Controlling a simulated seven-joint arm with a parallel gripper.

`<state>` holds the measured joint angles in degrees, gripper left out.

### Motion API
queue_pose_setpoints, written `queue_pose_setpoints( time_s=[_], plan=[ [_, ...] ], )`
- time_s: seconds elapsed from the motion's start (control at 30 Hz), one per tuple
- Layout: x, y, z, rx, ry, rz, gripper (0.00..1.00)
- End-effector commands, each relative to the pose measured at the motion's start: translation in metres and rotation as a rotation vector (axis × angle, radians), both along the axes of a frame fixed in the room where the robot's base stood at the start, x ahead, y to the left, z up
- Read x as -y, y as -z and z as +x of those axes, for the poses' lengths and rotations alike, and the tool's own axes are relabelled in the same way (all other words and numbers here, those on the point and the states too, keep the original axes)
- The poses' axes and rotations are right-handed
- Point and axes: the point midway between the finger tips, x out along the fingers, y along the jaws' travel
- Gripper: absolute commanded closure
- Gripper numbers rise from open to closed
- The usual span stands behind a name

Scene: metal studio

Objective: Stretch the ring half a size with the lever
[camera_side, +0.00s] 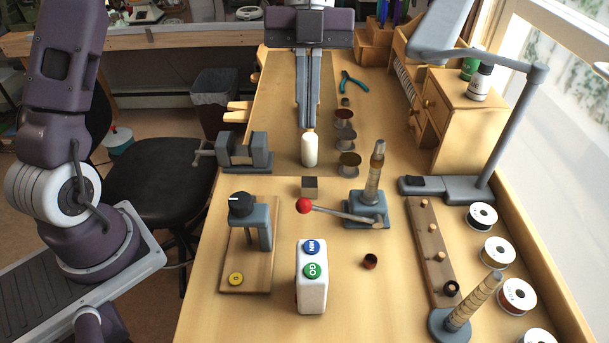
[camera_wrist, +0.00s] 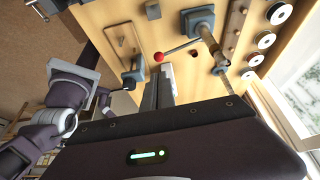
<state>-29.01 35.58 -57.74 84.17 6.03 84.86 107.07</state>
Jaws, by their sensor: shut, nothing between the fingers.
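The stretcher, a grey base (camera_side: 367,213) with an upright stepped mandrel (camera_side: 374,175), stands right of centre. Its lever (camera_side: 340,214) reaches left to a red ball (camera_side: 304,206); the ball also shows in the wrist view (camera_wrist: 158,57). The mandrel carries brownish bands; I cannot tell whether one is a ring. A small dark ring-like piece (camera_side: 370,261) lies on the bench in front of it. My gripper (camera_side: 308,124) is shut and empty, pointing down behind the lever. A white rounded piece (camera_side: 310,150) shows just below its fingertips; I cannot tell whether they touch.
A white box with NIN and GO buttons (camera_side: 312,285) stands in front. A knobbed device (camera_side: 256,225) and a vise (camera_side: 245,151) are at left. A peg rail (camera_side: 432,250), second mandrel (camera_side: 473,303), lamp base (camera_side: 455,189) and spools (camera_side: 483,216) line the right side.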

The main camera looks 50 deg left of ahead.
Motion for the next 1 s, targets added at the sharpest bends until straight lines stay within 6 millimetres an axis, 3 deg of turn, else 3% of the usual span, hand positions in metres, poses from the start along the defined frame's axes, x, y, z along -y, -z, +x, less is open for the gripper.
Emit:
queue_pose_setpoints(
  time_s=[0.3,0.5,1.0],
  plan=[
    [0.020,0.063,-0.023,-0.003,0.006,0.000,1.00],
    [0.026,0.090,-0.030,0.000,0.004,0.000,1.00],
    [0.027,0.099,-0.033,0.002,0.004,-0.001,1.00]
  ],
)
